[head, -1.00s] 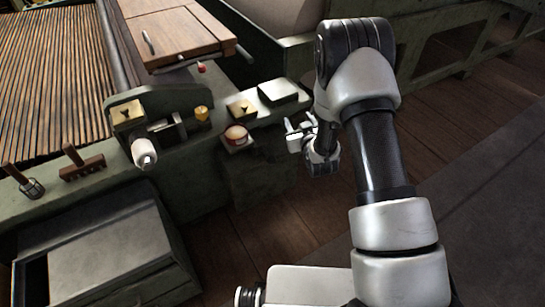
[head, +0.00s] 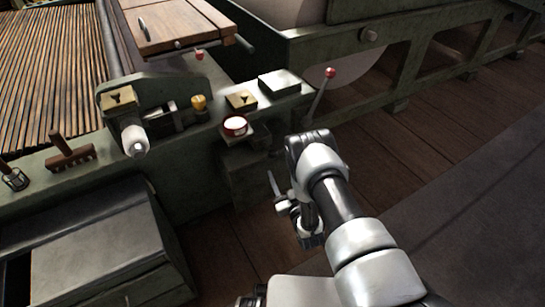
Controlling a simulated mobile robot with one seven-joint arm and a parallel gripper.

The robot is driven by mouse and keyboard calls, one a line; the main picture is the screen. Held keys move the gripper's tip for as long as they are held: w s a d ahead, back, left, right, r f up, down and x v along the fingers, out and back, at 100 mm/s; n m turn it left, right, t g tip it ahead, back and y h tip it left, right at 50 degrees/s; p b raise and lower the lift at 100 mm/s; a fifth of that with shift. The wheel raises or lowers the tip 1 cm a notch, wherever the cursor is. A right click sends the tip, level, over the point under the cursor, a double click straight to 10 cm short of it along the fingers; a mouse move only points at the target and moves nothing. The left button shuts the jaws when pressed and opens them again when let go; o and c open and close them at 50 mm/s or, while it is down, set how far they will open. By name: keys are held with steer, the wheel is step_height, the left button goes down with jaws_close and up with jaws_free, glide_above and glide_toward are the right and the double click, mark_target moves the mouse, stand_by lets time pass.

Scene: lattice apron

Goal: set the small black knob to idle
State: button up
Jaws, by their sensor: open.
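Two brass plates each bear a small black pointer knob: one plate (head: 241,101) is on the ledge right of the yellow knob, its black knob (head: 241,99) on top. The other plate (head: 117,98) is on the machine's end bracket, with a black knob (head: 121,97). I cannot tell which is meant, and any idle marking is too small to read. My gripper (head: 276,194) is open and empty, below and right of the ledge, apart from both knobs. Its fingers show partly; the wrist is beside my forearm.
A white handle (head: 135,140) juts out near the left plate. Open floor (head: 395,165) lies right of the machine.

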mark_target(274, 158)
steer(key=b+x, duration=0.2)
steer(key=x, duration=0.8)
steer(key=shift+w+a, duration=0.1)
steer(key=shift+w, duration=0.1)
